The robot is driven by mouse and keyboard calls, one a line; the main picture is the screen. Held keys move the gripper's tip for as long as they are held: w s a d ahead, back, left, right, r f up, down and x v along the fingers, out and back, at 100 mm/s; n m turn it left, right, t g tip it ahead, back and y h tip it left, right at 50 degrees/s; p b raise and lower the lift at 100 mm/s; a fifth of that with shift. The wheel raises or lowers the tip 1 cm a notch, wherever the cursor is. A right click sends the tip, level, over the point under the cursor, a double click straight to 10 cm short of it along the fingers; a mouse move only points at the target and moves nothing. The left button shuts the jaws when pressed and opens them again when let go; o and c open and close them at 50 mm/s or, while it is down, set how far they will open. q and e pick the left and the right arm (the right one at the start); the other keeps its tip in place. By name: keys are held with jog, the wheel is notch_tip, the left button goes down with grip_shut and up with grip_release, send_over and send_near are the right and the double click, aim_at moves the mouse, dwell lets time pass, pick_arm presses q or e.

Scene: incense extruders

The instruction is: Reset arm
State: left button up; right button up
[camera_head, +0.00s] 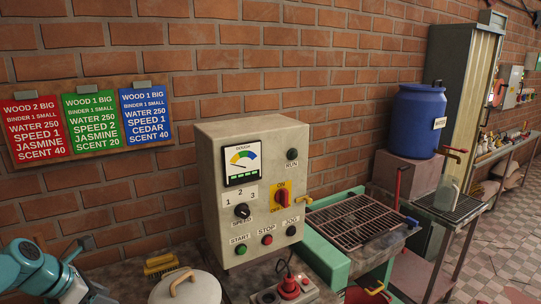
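A teal and grey part of my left arm shows in the bottom left corner, in front of the brick wall and beside the bench. The fingers of my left gripper are not seen; the arm runs out of the bottom edge. My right arm and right gripper are not in view. Nothing held can be seen.
A beige control box (216,187) with a gauge and knobs stands mid-bench. A round lid (188,290) and a yellow brush (160,265) lie left of it. A teal-framed grate (357,220) is right. A blue barrel (414,120) stands behind. Recipe cards (92,121) hang left.

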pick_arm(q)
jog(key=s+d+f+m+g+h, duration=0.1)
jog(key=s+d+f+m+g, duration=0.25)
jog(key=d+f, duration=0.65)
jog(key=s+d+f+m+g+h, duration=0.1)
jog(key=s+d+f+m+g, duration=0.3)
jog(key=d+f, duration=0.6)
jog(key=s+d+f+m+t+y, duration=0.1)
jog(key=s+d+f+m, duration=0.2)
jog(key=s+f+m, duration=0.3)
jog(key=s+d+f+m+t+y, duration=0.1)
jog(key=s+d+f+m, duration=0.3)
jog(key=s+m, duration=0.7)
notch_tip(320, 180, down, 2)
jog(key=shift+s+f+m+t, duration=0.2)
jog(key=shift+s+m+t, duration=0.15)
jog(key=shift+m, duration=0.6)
